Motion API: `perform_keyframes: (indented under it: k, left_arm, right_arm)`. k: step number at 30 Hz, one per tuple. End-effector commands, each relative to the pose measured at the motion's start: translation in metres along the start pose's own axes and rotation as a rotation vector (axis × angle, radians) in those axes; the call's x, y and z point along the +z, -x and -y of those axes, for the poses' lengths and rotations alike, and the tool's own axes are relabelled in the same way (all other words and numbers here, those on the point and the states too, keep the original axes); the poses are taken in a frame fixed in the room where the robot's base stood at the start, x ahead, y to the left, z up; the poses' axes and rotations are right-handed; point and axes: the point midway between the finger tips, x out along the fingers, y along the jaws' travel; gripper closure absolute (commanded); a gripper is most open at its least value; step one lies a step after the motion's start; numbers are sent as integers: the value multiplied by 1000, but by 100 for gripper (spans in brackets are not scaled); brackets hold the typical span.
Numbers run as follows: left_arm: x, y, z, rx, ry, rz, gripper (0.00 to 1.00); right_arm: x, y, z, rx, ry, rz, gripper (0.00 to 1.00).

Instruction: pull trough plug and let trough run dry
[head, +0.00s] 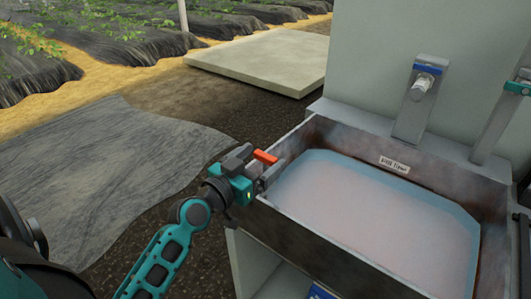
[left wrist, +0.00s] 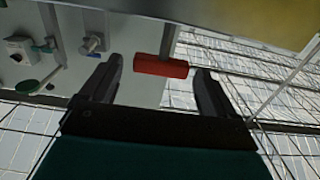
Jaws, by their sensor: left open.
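The trough (head: 283,216) is a dark, stained metal basin with a label on its back wall, holding pinkish liquid (head: 375,215) over a pale blue lining. A red handle (head: 265,156), which looks like the plug's grip, is at the trough's left corner. It also shows in the left wrist view (left wrist: 160,66), on a grey stem. My left gripper (head: 262,168) is open at that corner. In the left wrist view its two fingers stand on either side of the red handle, with gaps on both sides. The plug's lower end is hidden. My right gripper is not in view.
A grey cabinet (head: 430,45) rises behind the trough. A bracket with a blue band and tap-like fitting (head: 422,85) stands at its back, and a teal-handled fitting (head: 517,88) is at the right edge. A concrete slab (head: 258,66) lies behind; open ground is left.

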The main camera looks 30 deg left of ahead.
Motion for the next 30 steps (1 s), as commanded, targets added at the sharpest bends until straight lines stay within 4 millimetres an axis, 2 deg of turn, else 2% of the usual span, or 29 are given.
perform_keyframes:
  k: [6, 17, 30]
  left_arm:
    - [0, -19, 0, -1, 1, 0, 11]
    - [1, -23, 0, -1, -1, 1, 11]
    - [1, -22, 0, -1, -1, 1, 52]
  right_arm:
    - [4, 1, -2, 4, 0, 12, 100]
    - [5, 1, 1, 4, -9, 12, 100]
    - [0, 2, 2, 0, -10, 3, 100]
